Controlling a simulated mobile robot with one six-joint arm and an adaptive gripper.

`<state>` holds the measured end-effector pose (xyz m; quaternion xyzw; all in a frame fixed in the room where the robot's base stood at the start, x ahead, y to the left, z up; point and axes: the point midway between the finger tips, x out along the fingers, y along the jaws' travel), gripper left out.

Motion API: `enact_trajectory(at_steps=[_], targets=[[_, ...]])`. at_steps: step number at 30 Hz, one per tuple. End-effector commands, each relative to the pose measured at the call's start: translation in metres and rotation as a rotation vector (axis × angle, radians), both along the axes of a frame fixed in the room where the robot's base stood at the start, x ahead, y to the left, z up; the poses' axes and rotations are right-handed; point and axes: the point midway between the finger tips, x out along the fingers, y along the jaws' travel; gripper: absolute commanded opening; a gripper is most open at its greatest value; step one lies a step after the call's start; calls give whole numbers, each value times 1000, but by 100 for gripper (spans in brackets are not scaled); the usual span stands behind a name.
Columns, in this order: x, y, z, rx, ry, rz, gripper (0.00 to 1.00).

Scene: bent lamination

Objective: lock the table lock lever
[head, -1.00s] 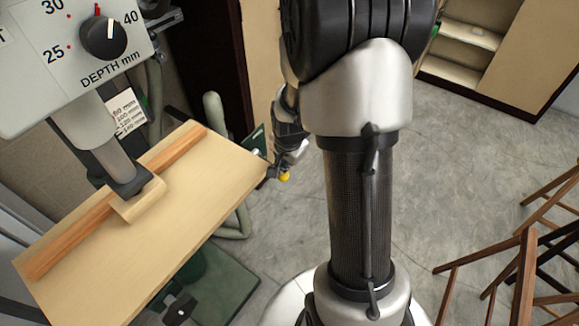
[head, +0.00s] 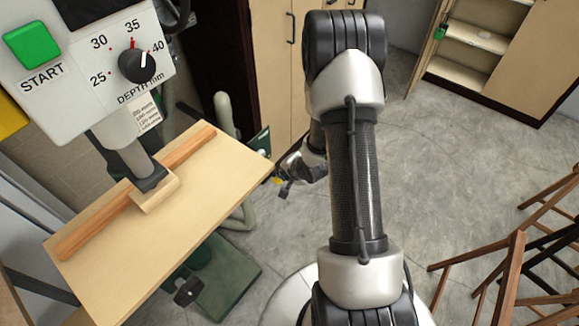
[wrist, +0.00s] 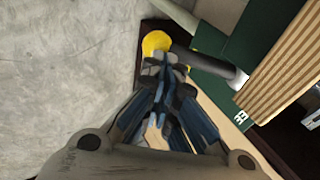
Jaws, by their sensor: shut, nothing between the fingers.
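The lock lever has a yellow round knob (wrist: 157,43) and a grey rod (wrist: 222,70) that runs right toward the green machine part in the wrist view. In the head view a small bit of the yellow knob (head: 277,181) shows just past the table's right corner, mostly covered by my gripper. My gripper (head: 284,190) is shut and empty. In the wrist view its closed fingertips (wrist: 168,62) overlap the knob's lower right edge. I cannot tell whether they touch it.
The wooden table (head: 215,215) carries a fence strip (head: 95,225) under the drill head with its depth dial (head: 137,66). A small black handle (head: 187,291) is below the table. Wooden stools (head: 500,275) stand at the right. Grey floor (head: 440,170) is open between.

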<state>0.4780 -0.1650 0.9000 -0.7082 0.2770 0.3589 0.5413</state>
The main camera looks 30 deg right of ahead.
Motion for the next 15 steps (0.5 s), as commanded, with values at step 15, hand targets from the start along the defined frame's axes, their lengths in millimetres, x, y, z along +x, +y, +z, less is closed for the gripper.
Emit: enact_trajectory(at_steps=[15], targets=[[10,2,-11,12,-33,0,0]])
